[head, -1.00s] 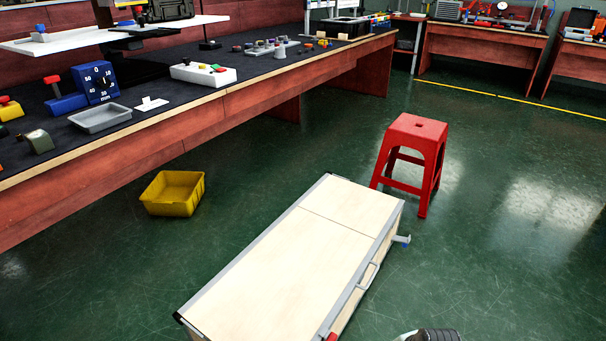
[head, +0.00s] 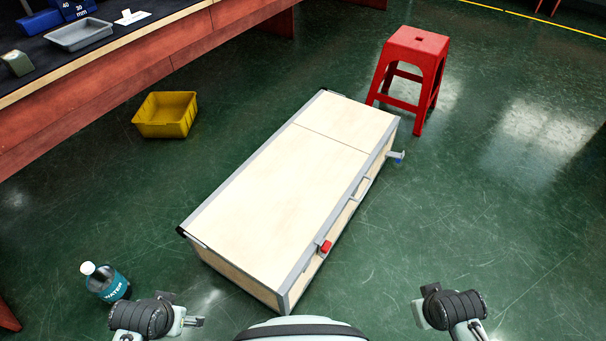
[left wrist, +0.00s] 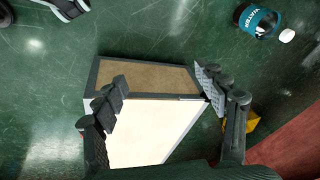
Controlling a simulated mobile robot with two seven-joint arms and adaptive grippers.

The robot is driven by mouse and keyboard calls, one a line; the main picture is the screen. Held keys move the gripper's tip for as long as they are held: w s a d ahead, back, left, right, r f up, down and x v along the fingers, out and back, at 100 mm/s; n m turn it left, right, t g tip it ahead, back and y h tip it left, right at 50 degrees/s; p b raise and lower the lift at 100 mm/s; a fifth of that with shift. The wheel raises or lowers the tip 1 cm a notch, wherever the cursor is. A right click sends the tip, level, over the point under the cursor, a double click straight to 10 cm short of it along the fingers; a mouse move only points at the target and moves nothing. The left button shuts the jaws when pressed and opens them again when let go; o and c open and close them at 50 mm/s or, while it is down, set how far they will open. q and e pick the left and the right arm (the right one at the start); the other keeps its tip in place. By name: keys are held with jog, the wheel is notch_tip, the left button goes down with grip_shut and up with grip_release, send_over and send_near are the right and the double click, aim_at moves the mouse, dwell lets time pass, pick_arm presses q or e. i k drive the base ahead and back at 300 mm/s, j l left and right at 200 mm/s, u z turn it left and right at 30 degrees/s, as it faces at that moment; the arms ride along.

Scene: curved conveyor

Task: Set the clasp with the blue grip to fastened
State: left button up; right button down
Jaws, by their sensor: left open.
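A long case with a pale wooden lid (head: 285,185) and grey metal edges stands on the floor. Its lid is down. The clasp with the blue grip (head: 399,160) is at the far end of the case's right side; its grey lever sticks outward from the side. My left gripper (head: 190,321) is low in the head view, short of the near end of the case and far from this clasp. In the left wrist view its fingers (left wrist: 161,76) are apart and empty, with the case beyond them. My right gripper (head: 472,330) is at the bottom right, its fingers unclear.
A clasp with a red grip (head: 326,246) and a handle (head: 363,188) are on the same side. A red stool (head: 412,75) stands close beyond the blue clasp. A water bottle (head: 105,282) and yellow bin (head: 166,115) are left. Floor right of the case is clear.

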aim_at(399, 157)
jog(key=i+l, duration=0.15)
jog(key=l, duration=0.55)
jog(key=i+l+u, duration=0.15)
jog(key=l, duration=0.55)
jog(key=i+l, duration=0.15)
jog(key=l, duration=0.6)
jog(key=i+l+u, duration=0.15)
jog(key=l, duration=1.3)
jog(key=i+u, duration=0.05)
